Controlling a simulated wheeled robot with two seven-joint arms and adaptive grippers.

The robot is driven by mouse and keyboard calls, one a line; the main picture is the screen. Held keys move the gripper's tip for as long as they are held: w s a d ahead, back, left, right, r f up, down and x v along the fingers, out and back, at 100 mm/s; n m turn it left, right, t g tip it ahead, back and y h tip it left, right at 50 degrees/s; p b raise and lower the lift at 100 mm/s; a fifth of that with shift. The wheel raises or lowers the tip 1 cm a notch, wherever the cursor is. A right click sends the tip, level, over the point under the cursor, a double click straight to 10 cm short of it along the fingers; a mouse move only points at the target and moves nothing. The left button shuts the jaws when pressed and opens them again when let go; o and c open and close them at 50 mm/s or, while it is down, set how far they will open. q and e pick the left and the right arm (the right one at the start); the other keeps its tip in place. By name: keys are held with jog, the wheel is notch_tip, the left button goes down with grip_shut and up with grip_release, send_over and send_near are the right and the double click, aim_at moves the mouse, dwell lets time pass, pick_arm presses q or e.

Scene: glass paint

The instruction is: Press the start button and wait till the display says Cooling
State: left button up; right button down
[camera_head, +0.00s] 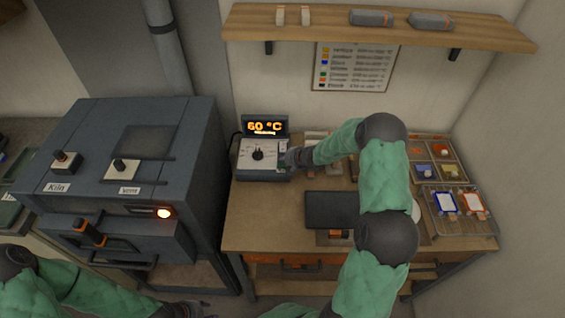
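The display (265,127) glows orange and reads 60 °C. A smaller line under the number is too small to read.
The dark kiln (190,130) stands left of the workbench (260,228), with knobs, a handle and a lit lamp (164,213). Colour trays (436,160) and a rack (480,228) lie at the right. A wall shelf (330,22) is above. A dark slab (325,210) lies mid-bench.

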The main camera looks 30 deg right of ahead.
aim_at(284, 164)
jog(key=shift+r+p, duration=0.4)
jog(key=shift+r, duration=0.3)
jog(key=shift+r+p, duration=2.15)
jog(key=shift+r, duration=0.35)
jog(key=shift+f, duration=0.1)
